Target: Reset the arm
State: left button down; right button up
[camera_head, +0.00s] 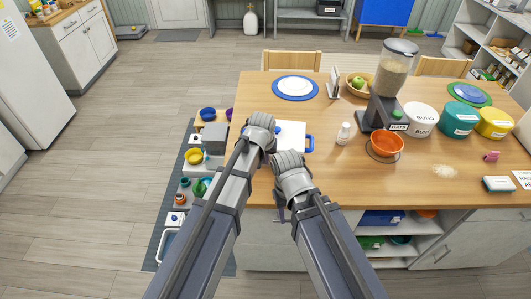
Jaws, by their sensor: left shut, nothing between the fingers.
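My left arm comes up from the bottom and ends at my left gripper (262,128), beside the left edge of the wooden table. The left gripper is shut and holds nothing. My right arm comes up just to its right, ending in a grey wrist joint over the table's near left part. The fingers of my right gripper do not show. The two arms are close together, and they hide part of the table's left end.
On the wooden table (330,185) are a feeder (386,90), an orange bowl (387,144), a white bottle (344,133), a blue-rimmed plate (295,88) and several tubs at the right. Open floor lies farther left.

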pick_arm(q)
jog(key=s+a+f+m+g+y+b, duration=0.1)
jog(key=s+a+f+g+b, duration=0.1)
jog(key=s, duration=0.8)
jog(key=s+a+f+m+g+b, duration=0.1)
jog(key=s+a+f+b, duration=0.1)
jog(key=s, duration=0.8)
jog(key=shift+s+f+m+g+y+b, duration=0.3)
jog(key=shift+s+f+g+y+b, duration=0.1)
jog(key=shift+f, duration=0.45)
